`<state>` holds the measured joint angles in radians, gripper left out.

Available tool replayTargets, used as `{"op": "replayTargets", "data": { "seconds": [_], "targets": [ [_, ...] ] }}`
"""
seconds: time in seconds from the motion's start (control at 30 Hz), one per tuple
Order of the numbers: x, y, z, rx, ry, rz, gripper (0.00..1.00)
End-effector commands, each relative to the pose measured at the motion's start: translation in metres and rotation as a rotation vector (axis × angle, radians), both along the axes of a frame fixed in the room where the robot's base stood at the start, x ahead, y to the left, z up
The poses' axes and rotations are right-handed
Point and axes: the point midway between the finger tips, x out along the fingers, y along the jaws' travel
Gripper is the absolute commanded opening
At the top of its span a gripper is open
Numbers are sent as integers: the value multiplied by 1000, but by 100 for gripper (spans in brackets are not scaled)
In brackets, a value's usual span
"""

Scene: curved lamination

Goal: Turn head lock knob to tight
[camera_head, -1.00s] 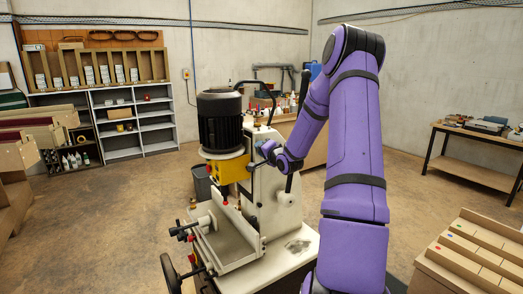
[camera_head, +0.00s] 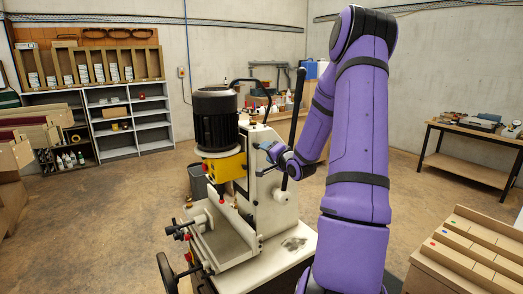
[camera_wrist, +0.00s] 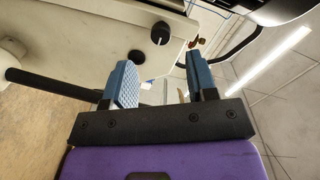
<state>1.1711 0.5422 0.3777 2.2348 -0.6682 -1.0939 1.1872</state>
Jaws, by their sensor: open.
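The machine (camera_head: 262,190) is a cream mill with a black motor (camera_head: 216,118) on a yellow head (camera_head: 225,167). My gripper (camera_head: 268,150) is beside the upper column, right of the head. In the wrist view my gripper (camera_wrist: 163,84) is open, its two blue pads apart with nothing gripped between them. A round black knob (camera_wrist: 160,33) stands on the cream casting beyond the fingertips. A second dark round part (camera_wrist: 136,57) is nearer the left finger. I cannot tell which is the head lock knob, nor read a tight mark. Neither is touched by the fingers.
A long black lever (camera_head: 297,110) rises close to my forearm; a black bar (camera_wrist: 50,83) crosses left of my fingers in the wrist view. Shelves (camera_head: 130,120) stand behind left, a table (camera_head: 470,150) at right, and a wooden tray (camera_head: 475,250) at front right.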

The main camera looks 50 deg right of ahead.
Motion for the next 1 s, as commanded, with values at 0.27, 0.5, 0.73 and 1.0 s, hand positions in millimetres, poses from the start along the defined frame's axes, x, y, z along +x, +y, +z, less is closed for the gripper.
{"op": "replayTargets", "data": {
  "seconds": [0.27, 0.5, 0.73, 1.0],
  "targets": [
    [-29, 7, 1, 1, -1, -1, 52],
    [-31, 8, 1, 1, 0, 0, 52],
    [-31, 8, 1, 1, 0, 0, 52],
    [-29, 11, 3, -12, 16, 3, 52]
  ]
}}
